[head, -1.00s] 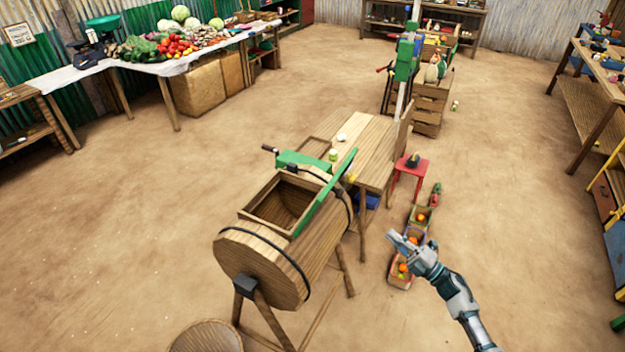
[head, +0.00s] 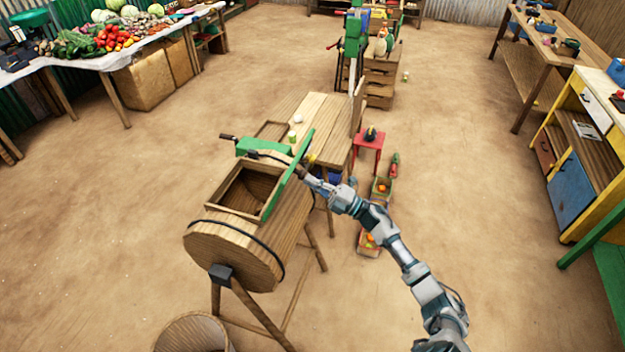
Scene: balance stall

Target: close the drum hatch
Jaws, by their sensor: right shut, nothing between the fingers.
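The wooden drum (head: 235,245) lies on its side on a wooden stand, with a square framed opening (head: 240,190) in its top. The green hatch (head: 285,178) stands open, tilted up along the right edge of the opening. My right gripper (head: 308,181) is shut and empty, at the right, outer face of the hatch near its middle. I cannot tell whether the fingertips touch it. My left gripper is out of view.
A wooden table (head: 322,115) stands behind the drum, with a red stool (head: 369,141) beside it. Fruit crates (head: 370,243) lie on the floor under my right arm. A round basket (head: 193,335) is in front. The floor at left is clear.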

